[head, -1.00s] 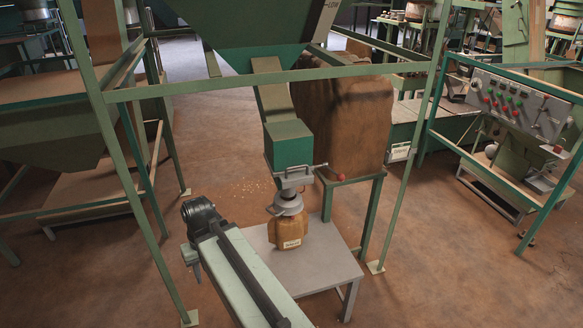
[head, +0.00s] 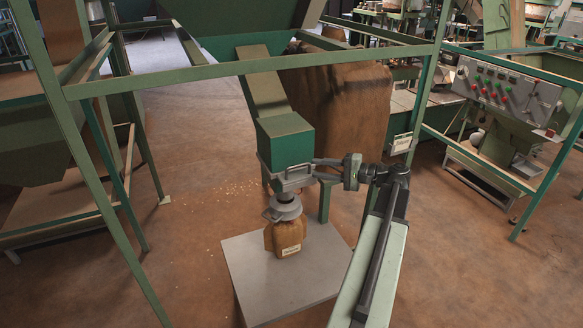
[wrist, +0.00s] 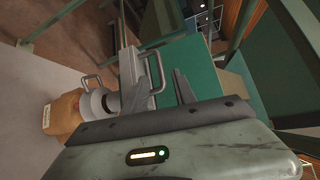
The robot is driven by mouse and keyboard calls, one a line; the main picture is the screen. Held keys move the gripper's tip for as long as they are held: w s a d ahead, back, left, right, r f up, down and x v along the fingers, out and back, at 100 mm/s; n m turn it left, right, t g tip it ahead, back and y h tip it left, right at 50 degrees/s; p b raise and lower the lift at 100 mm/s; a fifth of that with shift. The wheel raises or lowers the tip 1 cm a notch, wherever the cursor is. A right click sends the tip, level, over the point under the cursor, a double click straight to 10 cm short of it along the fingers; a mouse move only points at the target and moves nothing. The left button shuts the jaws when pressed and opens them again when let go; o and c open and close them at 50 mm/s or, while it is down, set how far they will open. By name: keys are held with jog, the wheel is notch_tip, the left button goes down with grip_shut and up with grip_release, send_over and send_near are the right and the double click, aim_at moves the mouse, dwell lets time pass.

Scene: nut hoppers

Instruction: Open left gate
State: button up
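The gate (head: 292,180) is a grey metal slide under the green chute box (head: 286,140). In the wrist view its U-shaped handle (wrist: 155,72) stands out beside the green box (wrist: 193,68). My gripper (head: 318,170) is at the right side of the gate, its two fingers apart and pointing at it. In the wrist view the handle appears between my gripper's fingers (wrist: 157,85), with no clear grip on it. A brown bag (head: 286,238) with a white label hangs under the grey spout (head: 285,208). The gate's red knob is not visible now.
A grey table (head: 245,270) stands under the bag. Green frame posts (head: 100,170) and a crossbar (head: 210,72) surround the hopper. A large brown sack (head: 345,100) is behind the chute. A control panel (head: 508,95) stands at right. Scraps lie on open floor.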

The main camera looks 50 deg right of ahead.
aim_at(298, 166)
jog(key=b+x, duration=0.1)
jog(key=x, duration=0.7)
grip_shut()
dwell(1.3)
